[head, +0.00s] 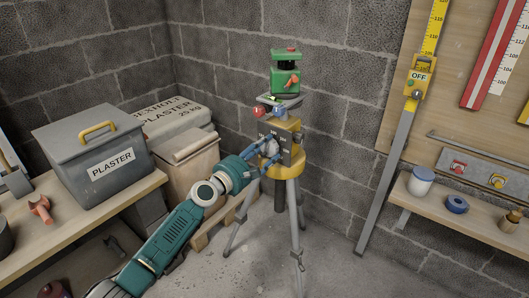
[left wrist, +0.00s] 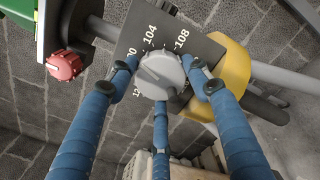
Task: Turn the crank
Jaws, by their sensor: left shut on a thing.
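A tripod (head: 298,225) stands on the floor near the wall corner, with a yellow collar (head: 289,166) and a dark plate with numbers, which shows large in the left wrist view (left wrist: 203,52). A round grey knob (left wrist: 159,76) with a pointer line sits on this plate. My left gripper (head: 270,150) reaches the plate from the left. In the left wrist view its blue fingers (left wrist: 160,82) are closed around the knob, touching its rim. I cannot make out a separate crank handle. A red knob (left wrist: 66,65) sits beside the plate. My right gripper is not in view.
A green device (head: 286,78) tops the tripod. A grey plaster box (head: 90,150) stands on the left bench, with a plaster sack (head: 180,118) behind. A yellow-topped staff (head: 400,140) leans on the right wall near a shelf (head: 455,220).

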